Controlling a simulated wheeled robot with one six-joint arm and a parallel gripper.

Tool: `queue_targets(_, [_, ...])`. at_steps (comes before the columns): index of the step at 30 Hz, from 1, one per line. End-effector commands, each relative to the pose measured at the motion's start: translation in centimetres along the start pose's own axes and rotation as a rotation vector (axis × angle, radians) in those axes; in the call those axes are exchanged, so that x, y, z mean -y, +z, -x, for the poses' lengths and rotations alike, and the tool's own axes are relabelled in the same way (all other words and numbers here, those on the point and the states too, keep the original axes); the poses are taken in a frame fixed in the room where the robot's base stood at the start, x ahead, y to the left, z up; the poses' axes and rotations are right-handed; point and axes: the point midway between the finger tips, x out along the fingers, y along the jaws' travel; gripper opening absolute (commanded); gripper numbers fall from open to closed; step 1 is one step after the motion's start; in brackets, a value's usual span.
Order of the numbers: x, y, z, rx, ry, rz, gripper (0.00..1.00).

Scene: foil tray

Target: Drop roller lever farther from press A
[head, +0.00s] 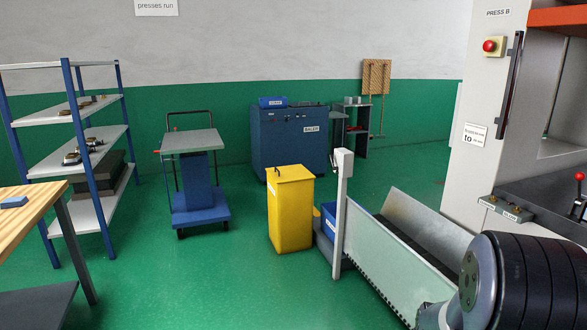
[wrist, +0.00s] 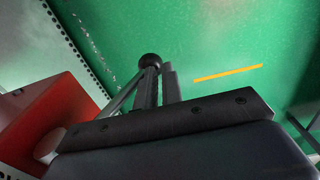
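In the wrist view my gripper (wrist: 162,72) shows as dark narrow parts above a wide black bar with screws. A black ball (wrist: 150,60) is at their far end; I cannot tell whether it is a lever knob or whether it is held. The finger gap is not clear. In the head view a lever with a red knob (head: 580,177) stands at the right edge, by the machine marked PRESS B (head: 470,95). A small grey bracket (head: 506,209) with labels sits below that machine's front. I cannot identify the roller lever for certain. No sign for press A is readable.
A sloped metal chute (head: 395,250) with a white post (head: 342,205) runs before the press. A yellow bin (head: 291,210), a blue cart (head: 200,215) and a blue baler (head: 290,140) stand left of it. A red block (wrist: 40,120) is close in the wrist view. Green floor lies open.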

Motion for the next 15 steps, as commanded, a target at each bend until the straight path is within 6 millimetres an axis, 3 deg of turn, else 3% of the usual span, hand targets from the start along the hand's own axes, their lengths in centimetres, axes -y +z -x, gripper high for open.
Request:
queue_targets(1, [0.4, 0.2, -0.9, 0.008, -0.011, -0.001, 0.00])
queue_targets(15, [0.8, 0.3, -3.7, 0.015, -0.020, 0.002, 0.02])
